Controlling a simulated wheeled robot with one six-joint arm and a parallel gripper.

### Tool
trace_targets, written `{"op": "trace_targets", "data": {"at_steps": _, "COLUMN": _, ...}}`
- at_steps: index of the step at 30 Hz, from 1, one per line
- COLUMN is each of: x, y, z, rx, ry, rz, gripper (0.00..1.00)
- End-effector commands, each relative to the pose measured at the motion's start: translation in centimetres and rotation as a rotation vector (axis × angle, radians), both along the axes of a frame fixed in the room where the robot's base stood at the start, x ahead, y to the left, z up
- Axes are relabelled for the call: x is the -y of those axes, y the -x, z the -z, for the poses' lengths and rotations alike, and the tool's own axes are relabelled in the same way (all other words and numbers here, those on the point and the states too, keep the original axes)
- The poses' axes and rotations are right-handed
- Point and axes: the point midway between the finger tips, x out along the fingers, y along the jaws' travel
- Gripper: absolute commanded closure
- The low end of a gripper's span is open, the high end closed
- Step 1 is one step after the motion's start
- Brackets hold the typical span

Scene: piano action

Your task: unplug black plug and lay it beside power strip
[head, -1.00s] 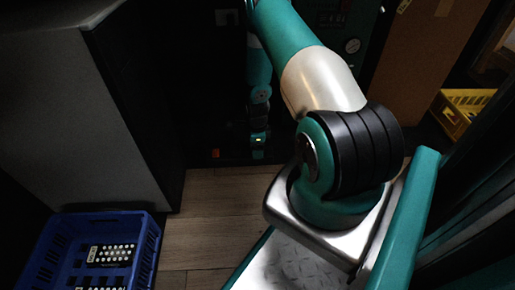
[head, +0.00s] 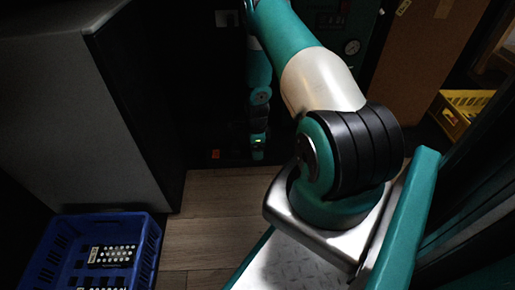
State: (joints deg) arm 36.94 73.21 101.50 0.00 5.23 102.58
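My gripper (head: 258,155) is small and dark at the far end of my arm, low in front of the dark area beyond the wooden floor. Its fingers are too small and shadowed to tell whether they are open or shut. A small orange-red spot (head: 215,154) shows just left of it; I cannot tell whether it belongs to the power strip. I cannot make out the black plug or the outline of the power strip in the dark.
A blue crate (head: 150,245) with white-dotted dark items stands at the lower left. A grey cabinet (head: 85,120) rises behind it. A brown panel (head: 425,60) and a yellow crate (head: 440,118) are at the right. Some wooden floor (head: 215,205) is clear.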

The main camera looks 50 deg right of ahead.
Motion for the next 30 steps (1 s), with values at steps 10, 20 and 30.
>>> {"op": "trace_targets", "data": {"at_steps": 10, "x": -0.1, "y": 0.1, "z": 0.1, "rx": -0.001, "ry": -0.002, "rz": 0.000, "gripper": 0.41}}
{"op": "trace_targets", "data": {"at_steps": 20, "x": -0.1, "y": 0.1, "z": 0.0, "rx": -0.001, "ry": -0.002, "rz": 0.000, "gripper": 0.74}}
{"op": "trace_targets", "data": {"at_steps": 30, "x": 0.0, "y": 0.1, "z": -1.0, "rx": -0.002, "ry": -0.001, "rz": 0.000, "gripper": 0.74}}
